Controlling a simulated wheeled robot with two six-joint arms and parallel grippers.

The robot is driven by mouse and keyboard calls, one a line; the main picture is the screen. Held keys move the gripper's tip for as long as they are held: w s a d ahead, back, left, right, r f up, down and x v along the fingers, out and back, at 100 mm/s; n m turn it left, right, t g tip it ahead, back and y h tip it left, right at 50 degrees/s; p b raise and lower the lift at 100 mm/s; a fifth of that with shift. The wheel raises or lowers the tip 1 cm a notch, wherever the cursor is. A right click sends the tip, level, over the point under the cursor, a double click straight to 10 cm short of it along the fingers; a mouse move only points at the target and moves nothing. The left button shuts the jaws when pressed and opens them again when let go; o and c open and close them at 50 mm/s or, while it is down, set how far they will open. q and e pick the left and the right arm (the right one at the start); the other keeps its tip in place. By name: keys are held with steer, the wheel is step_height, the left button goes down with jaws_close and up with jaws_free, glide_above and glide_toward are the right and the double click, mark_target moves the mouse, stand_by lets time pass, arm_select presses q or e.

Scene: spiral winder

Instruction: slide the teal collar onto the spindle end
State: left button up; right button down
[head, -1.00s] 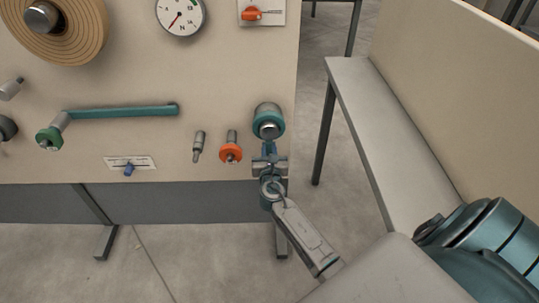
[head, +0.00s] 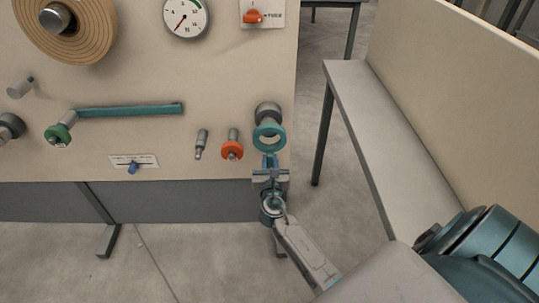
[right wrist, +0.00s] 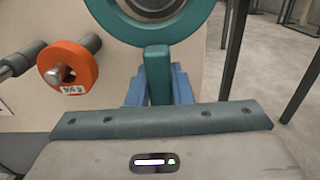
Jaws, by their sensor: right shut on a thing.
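The teal collar (head: 281,139) is a ring with a short tab; it also shows in the right wrist view (right wrist: 118,24), cut off by the top edge. My right gripper (head: 270,162) is shut on the tab (right wrist: 157,75), with one blue finger on each side of it. The grey spindle end (head: 267,110) sticks out near the panel's right edge. In the head view the collar appears just below the spindle end, overlapping its lower part, and its hole looks mostly clear. Whether they touch cannot be told. My left gripper is not in view.
The beige panel (head: 215,90) carries an orange ring on a stub (head: 232,150), a grey knob (head: 201,143), a teal crank bar (head: 130,110), a blue lever (head: 132,168) and a dial (head: 185,16). A grey bench (head: 390,130) stands at the right. Floor shows between them.

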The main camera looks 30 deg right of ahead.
steer(key=v, duration=0.4)
steer(key=shift+r, duration=0.2)
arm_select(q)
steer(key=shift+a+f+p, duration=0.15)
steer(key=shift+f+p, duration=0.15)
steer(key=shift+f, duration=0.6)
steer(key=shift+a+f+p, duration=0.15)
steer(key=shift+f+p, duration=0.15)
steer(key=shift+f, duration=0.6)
arm_select(e)
steer(key=v, duration=0.6)
steer(key=shift+r, duration=0.35)
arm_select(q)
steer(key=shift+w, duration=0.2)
arm_select(e)
steer(key=shift+a, duration=0.1)
